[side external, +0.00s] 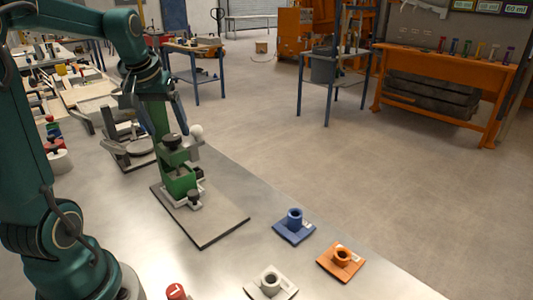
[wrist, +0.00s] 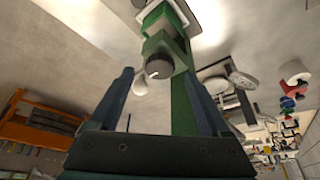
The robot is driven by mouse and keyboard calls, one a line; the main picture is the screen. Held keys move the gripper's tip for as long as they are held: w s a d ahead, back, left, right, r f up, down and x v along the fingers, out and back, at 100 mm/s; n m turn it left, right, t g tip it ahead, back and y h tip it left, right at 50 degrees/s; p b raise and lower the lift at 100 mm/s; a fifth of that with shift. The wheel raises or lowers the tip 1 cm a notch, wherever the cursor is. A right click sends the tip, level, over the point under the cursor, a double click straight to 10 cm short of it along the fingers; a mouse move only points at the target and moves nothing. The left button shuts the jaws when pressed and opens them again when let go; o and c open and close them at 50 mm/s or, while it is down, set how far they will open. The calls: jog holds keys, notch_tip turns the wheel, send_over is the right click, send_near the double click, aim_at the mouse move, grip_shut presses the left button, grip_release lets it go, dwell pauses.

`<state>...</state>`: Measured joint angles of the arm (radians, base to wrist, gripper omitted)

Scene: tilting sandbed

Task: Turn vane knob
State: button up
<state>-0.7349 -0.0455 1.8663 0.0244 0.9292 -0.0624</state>
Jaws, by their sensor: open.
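The green device (side external: 180,178) stands on a grey plate on the steel bench in the side view. A dark round knob (side external: 172,141) sits near its top, and a smaller black knob (side external: 194,197) is low near its foot. In the wrist view a dark knob (wrist: 159,67) on the green body (wrist: 180,100) shows between the fingertips. My gripper (wrist: 157,72) is open, one finger each side of that knob in the picture. I see no contact, and cannot tell the depth gap. In the side view the fingers are hard to make out behind the device.
Blue (side external: 294,223), orange (side external: 341,262) and white (side external: 269,283) cups on square bases stand right of the device. A red-topped item (side external: 176,291) is at the front edge. Another device (side external: 128,148) stands behind left. Bare bench lies between the grey plate (side external: 215,225) and the cups.

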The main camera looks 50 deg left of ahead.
jog(key=shift+x, duration=1.2)
jog(key=shift+c, duration=0.3)
grip_shut()
jog(key=shift+s+m+t+h, duration=0.1)
jog(key=shift+m+t+h, duration=0.2)
jog(key=shift+m, duration=0.75)
jog(key=shift+s+m+t+h, duration=0.1)
jog(key=shift+m+h, duration=0.3)
jog(key=shift+m, duration=0.65)
jog(key=shift+o, duration=0.3)
grip_release()
